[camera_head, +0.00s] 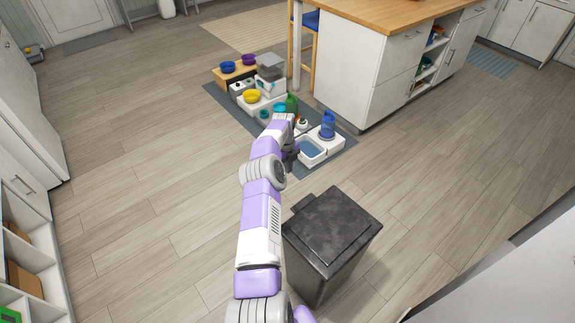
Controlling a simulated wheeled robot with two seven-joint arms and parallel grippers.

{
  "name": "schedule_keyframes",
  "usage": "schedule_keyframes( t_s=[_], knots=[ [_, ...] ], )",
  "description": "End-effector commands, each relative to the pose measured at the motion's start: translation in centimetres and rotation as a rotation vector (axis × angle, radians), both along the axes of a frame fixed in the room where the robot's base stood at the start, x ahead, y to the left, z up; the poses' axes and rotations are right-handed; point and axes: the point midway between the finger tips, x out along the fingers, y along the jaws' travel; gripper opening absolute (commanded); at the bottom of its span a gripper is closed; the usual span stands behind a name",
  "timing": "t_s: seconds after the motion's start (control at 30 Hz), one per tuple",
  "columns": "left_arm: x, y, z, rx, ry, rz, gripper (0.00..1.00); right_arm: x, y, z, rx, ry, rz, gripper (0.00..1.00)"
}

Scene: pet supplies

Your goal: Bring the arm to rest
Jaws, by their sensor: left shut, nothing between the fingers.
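My left arm (262,215), white and purple, stretches from the bottom edge up toward the pet supplies. My left gripper (292,162) is small and dark at its far end, shut and empty. It shows just left of a white tray holding a basin of blue water (311,149); I cannot tell whether it touches the tray. The arm hides part of the mat and some items behind it. My right gripper is not in view.
A dark lidded bin (334,235) stands close to the right of my arm. A grey mat (336,165) holds bowls, a blue dispenser (327,125) and a green container (291,103). A kitchen island (375,70) stands behind. Wooden floor (130,170) at left is clear.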

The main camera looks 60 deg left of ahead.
Motion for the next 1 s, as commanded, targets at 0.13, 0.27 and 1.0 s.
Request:
schedule_keyframes(
  t_s=[0.13,0.27,1.0],
  knots=[
    [0.0,0.3,0.4,-0.001,0.0,0.0,0.0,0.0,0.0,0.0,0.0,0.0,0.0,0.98],
    [0.0,0.3,0.4,-0.001,-0.001,-0.001,0.0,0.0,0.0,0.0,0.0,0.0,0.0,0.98],
    [0.0,0.3,9.2,0.0,-0.001,0.0,0.0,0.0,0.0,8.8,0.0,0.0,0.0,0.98]
  ],
)
